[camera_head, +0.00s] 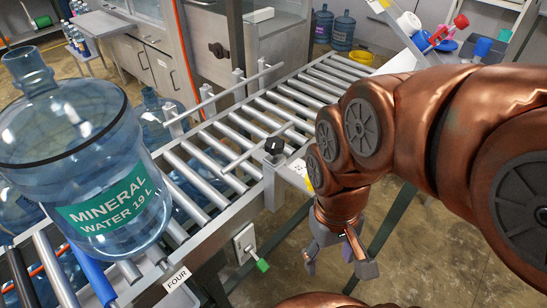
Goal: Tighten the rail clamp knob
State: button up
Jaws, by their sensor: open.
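A black knob (274,146), which looks like the rail clamp knob, sits on the near side frame of the roller conveyor (232,138). It joins the end of a metal guide rail (247,157) that reaches over the rollers. Its tightness cannot be told from here. My gripper (338,264) hangs from the copper-coloured arm to the right of the conveyor, pointing down over the floor. Its fingers are spread and nothing shows between them. It is below and to the right of the knob, apart from it.
A large blue water jug (75,150) stands on the conveyor at left. A green-tipped lever (262,265) juts from the conveyor's near side. Tilted shelves with coloured items (440,35) stand behind my arm.

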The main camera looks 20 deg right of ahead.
aim_at(275, 145)
jog(key=u, duration=1.35)
jog(key=k, duration=0.75)
jog(key=z, duration=0.9)
jog(key=i, duration=0.5)
jog(key=z, duration=0.05)
